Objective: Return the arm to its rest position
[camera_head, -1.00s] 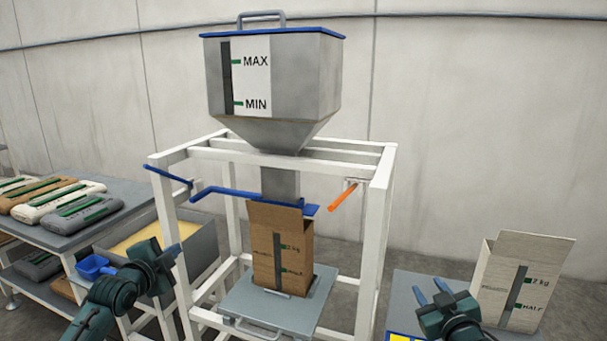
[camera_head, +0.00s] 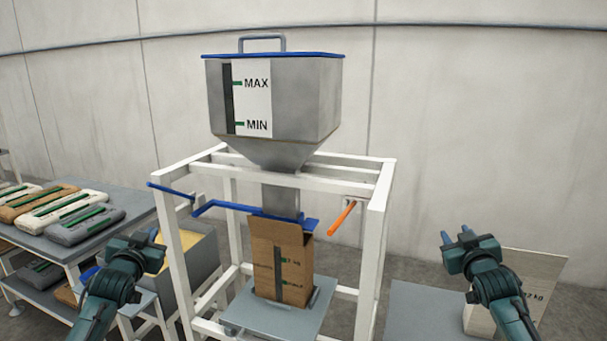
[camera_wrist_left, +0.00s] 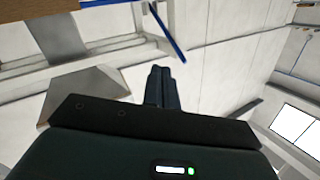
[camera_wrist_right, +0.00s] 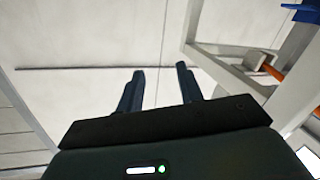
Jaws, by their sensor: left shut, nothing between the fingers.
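My left gripper (camera_head: 154,236) is raised at the left of the white frame, in front of the grey bin. In the left wrist view its two fingers (camera_wrist_left: 159,84) are together with nothing between them. My right gripper (camera_head: 456,237) is raised at the right, in front of the light box. In the right wrist view its fingers (camera_wrist_right: 160,85) stand apart and empty. Neither gripper touches anything that I can see.
The white frame (camera_head: 374,240) carries a hopper (camera_head: 305,95), blue levers (camera_head: 235,206) and an orange lever (camera_head: 341,218). A brown box (camera_head: 265,255) stands below the spout. A light box (camera_head: 535,265) stands at right, partly hidden. Bags (camera_head: 85,224) lie on the left table.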

